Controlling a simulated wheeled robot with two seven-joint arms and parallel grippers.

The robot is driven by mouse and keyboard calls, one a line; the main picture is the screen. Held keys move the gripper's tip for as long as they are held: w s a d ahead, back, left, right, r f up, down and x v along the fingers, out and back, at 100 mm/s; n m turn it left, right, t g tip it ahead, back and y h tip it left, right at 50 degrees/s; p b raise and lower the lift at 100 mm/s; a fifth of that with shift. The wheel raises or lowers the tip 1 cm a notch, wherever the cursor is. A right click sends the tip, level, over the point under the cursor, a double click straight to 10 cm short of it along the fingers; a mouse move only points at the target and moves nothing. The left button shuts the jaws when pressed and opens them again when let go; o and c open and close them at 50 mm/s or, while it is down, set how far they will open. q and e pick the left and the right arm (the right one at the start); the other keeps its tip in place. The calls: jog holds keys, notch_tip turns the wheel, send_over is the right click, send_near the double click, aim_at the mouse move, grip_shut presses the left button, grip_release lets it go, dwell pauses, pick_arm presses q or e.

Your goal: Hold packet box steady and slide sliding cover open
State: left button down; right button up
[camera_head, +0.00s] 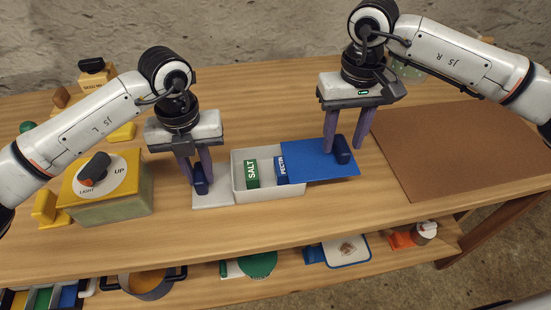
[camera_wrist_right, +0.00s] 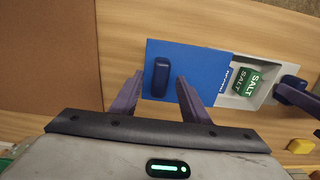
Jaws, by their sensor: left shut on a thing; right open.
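The white packet box (camera_head: 268,194) sits on the table, with its blue sliding cover (camera_head: 312,167) drawn off to the right. A green SALT packet (camera_head: 252,172) and a blue PECTIN packet (camera_head: 282,170) show inside the uncovered part. My left gripper (camera_head: 199,188) is shut on the blue grip post (camera_head: 201,182) at the box's left end. My right gripper (camera_head: 345,152) is open, its fingers on either side of the cover's blue knob (camera_head: 342,151). In the right wrist view the knob (camera_wrist_right: 161,78) stands between the fingers with gaps around it.
A yellow-topped box with a dial (camera_head: 105,185) stands left of my left gripper. A brown mat (camera_head: 465,150) covers the table's right side. A lower shelf holds a pot (camera_head: 146,285), a green round item (camera_head: 258,265) and a white tray (camera_head: 346,250).

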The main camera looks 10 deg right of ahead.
notch_tip(320, 180, up, 11)
jog(key=shift+r, duration=0.15)
pick_arm(q)
jog(key=c, duration=1.5)
grip_release()
jog(key=shift+r, duration=0.1)
